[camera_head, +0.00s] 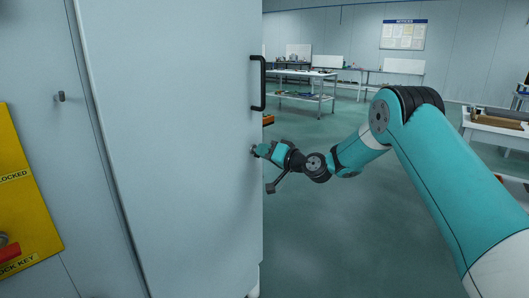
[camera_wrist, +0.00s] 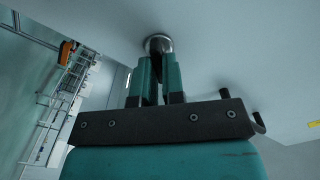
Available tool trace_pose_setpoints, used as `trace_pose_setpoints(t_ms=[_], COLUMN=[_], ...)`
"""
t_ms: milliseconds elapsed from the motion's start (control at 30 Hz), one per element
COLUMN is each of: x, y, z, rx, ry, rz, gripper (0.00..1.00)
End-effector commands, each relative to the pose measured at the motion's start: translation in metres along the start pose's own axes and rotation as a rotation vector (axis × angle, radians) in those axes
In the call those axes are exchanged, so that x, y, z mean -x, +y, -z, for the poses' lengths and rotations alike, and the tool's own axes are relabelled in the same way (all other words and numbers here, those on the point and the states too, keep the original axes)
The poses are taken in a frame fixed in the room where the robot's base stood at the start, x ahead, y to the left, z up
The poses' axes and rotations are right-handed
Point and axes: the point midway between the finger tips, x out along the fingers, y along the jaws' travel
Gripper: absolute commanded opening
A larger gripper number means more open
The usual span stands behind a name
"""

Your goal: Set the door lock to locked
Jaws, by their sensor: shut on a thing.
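The pale grey door (camera_head: 170,150) fills the left-middle of the head view. Its round metal lock (camera_wrist: 158,39) shows at the top middle of the wrist view. My gripper (camera_wrist: 158,60) is shut on the lock's turning piece, with its two teal fingers close together against the round plate. In the head view my gripper (camera_head: 255,151) meets the door near its right edge, below the handle, and the lock is hidden there. The fingers hide most of the gripped piece, so I cannot tell which way it is turned.
A black bar handle (camera_head: 261,83) stands out from the door above my gripper. A yellow panel (camera_head: 20,185) with a red knob (camera_head: 8,250) is at the far left. Open floor (camera_head: 325,235) lies right of the door; a workbench (camera_head: 302,82) stands behind.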

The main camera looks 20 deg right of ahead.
Motion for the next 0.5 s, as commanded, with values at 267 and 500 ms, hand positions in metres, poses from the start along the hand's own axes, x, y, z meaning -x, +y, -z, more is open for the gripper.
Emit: trace_pose_setpoints(t_ms=[267,500], x=[0.0002,0.0002], y=[0.0009,0.0016], z=[0.0005,0.0008], rx=[-0.262,-0.485], ry=[-0.001,0.0], rz=[-0.001,-0.001], gripper=[0.0,0.0])
